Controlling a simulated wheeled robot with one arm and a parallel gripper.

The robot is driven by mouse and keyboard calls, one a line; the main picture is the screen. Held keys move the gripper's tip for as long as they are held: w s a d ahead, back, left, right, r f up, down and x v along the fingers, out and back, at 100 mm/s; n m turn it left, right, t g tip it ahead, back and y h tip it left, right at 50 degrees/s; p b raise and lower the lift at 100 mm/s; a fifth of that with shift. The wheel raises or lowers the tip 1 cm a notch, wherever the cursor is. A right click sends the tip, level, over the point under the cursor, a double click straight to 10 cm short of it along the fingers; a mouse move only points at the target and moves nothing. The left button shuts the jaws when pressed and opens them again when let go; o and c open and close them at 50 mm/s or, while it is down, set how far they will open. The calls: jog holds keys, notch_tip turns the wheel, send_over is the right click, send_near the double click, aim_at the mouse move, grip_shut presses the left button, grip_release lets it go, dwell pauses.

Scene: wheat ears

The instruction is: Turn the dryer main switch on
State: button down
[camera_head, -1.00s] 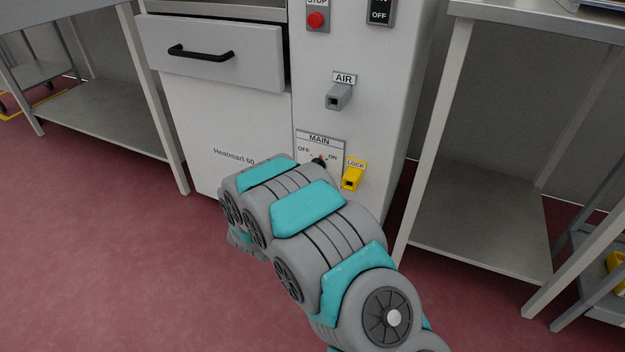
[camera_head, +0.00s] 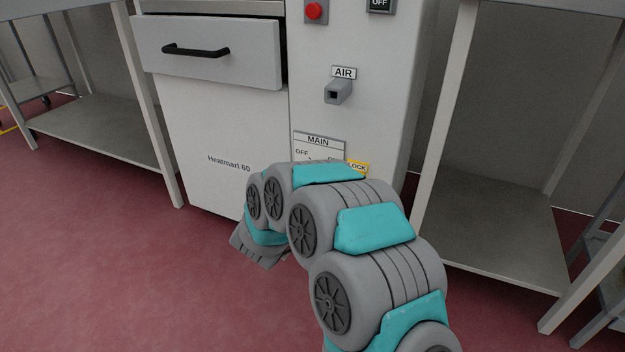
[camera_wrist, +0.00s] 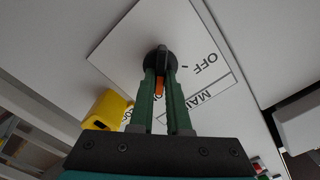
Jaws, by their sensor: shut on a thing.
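The MAIN switch plate (camera_head: 319,143) is low on the front of the white dryer (camera_head: 225,125). My arm hides the knob in the head view. In the wrist view the black knob (camera_wrist: 162,57) with an orange pointer (camera_wrist: 159,88) sits on the white plate (camera_wrist: 125,42). My gripper (camera_wrist: 160,76) is shut on it, with a green finger on each side. The OFF mark is to the right of the knob in that view. The orange pointer points away from OFF, toward lettering partly hidden by the fingers.
A yellow LOCK fitting (camera_wrist: 105,112) is beside the plate, close to my fingers. The grey AIR fitting (camera_head: 338,92) and red stop button (camera_head: 314,11) are above. Metal tables stand left (camera_head: 95,130) and right (camera_head: 495,230) of the dryer.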

dwell(0.4)
jog(key=c, duration=0.9)
grip_release()
jog(key=shift+p+v, duration=0.45)
jog(key=shift+v, duration=3.5)
